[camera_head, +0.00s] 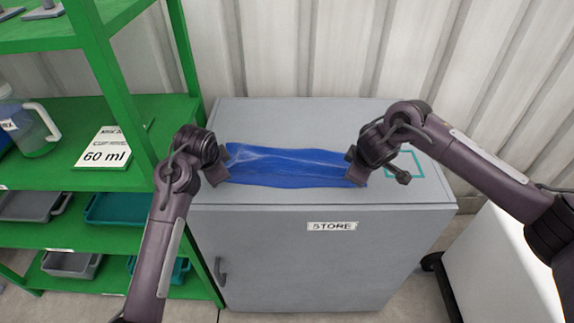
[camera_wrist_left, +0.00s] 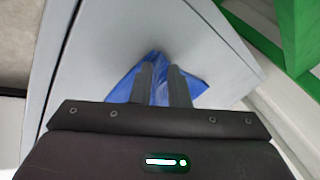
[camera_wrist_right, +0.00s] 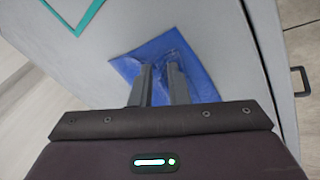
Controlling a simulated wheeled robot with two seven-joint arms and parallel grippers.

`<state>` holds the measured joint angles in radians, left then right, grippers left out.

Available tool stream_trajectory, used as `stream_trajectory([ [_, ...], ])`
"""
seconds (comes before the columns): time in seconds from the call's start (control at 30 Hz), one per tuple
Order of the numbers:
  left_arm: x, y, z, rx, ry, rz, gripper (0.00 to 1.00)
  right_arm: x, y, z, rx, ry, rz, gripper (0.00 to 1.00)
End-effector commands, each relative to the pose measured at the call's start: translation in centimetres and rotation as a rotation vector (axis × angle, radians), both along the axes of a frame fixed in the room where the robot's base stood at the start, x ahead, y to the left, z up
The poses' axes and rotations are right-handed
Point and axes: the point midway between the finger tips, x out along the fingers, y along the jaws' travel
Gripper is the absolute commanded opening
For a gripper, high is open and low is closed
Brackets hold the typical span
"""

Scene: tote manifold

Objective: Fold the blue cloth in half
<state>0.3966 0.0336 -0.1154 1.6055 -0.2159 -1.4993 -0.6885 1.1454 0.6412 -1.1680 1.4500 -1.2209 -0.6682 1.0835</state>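The blue cloth (camera_head: 285,166) lies on top of the grey cabinet near its front edge, as a long, creased strip with a raised ridge. My left gripper (camera_head: 222,164) is at its left end and my right gripper (camera_head: 355,165) at its right end. In the left wrist view the cloth (camera_wrist_left: 190,87) bunches up between the two close fingers (camera_wrist_left: 163,82). In the right wrist view the cloth (camera_wrist_right: 200,75) also puckers between the close fingers (camera_wrist_right: 160,82). Both grippers look shut on it. The cloth's underside is hidden.
The grey cabinet (camera_head: 300,112) is labelled STORE, with a teal square outline (camera_head: 420,170) at the right of its top. The cabinet top behind the cloth is clear.

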Motion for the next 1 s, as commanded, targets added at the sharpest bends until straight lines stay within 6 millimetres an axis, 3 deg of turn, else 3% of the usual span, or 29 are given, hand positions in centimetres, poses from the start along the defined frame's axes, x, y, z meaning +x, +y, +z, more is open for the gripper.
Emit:
stream_trajectory([
  [0.03,0.0,-0.2,0.0,-0.001,0.0,-0.003,0.22,0.0,0.2,0.0,0.003,0.0,0.004,0.22],
  [0.17,0.0,-0.3,0.0,-0.002,-0.001,-0.005,0.39,-0.1,0.4,0.0,0.005,0.0,0.006,0.39],
  [0.47,-0.2,-0.5,0.4,-0.003,-0.001,-0.008,0.4,-0.4,0.6,0.3,0.008,0.003,0.012,0.4],
  [0.67,-1.3,-0.5,3.3,-0.004,-0.005,-0.009,0.4,-1.4,0.7,3.3,0.01,-0.002,0.012,0.4],
  [1.0,-4.8,-0.5,7.5,-0.004,-0.003,-0.009,0.4,-4.7,0.5,7.9,0.005,-0.01,0.012,0.4],
])
